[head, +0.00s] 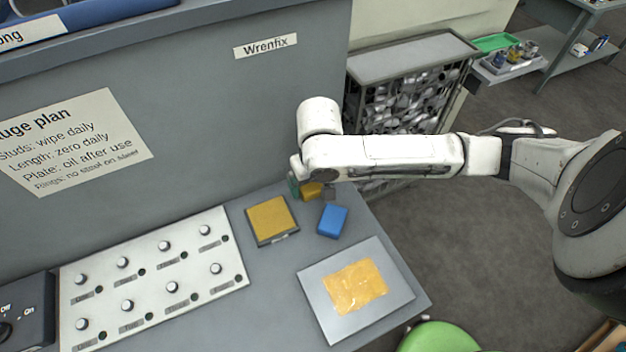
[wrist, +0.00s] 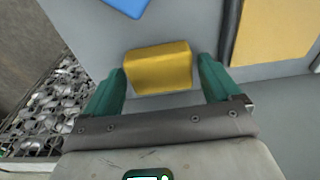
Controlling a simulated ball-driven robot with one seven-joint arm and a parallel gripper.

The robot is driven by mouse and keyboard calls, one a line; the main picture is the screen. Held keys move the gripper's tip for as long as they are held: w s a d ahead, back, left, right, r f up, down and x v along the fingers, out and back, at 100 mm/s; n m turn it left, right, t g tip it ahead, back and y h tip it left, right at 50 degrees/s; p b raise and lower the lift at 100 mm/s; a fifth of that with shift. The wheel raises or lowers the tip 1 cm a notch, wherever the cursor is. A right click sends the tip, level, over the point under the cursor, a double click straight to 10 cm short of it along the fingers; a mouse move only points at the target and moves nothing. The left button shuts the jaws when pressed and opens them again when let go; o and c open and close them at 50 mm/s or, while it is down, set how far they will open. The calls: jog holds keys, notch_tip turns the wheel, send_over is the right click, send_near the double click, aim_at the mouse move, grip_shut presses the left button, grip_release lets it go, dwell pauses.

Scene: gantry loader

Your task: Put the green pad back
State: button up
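I see no green pad in either view. A yellow block (head: 311,191) lies on the grey bench by the panel, partly hidden by my arm. In the wrist view the yellow block (wrist: 158,70) sits between the teal fingers of my gripper (wrist: 160,85), with narrow gaps at its sides. My gripper is open. In the head view it is mostly hidden behind my wrist. A blue block (head: 332,221) lies nearby, and its edge shows in the wrist view (wrist: 128,5). A dark-edged case with a yellow top (head: 271,217) is to its left.
A metal plate (head: 315,296) with an orange-yellow sheet (head: 355,286) lies near the bench's front edge. A white studded board (head: 150,285) is at left. A bin of metal parts (head: 408,98) stands beyond the bench. A green stool (head: 438,338) is below.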

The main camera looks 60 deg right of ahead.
aim_at(316, 189)
jog(key=shift+o, duration=0.7)
jog(key=shift+r, duration=0.1)
notch_tip(316, 189, up, 12)
jog(key=s, duration=0.1)
jog(key=shift+a, duration=0.4)
jog(key=shift+s, duration=0.1)
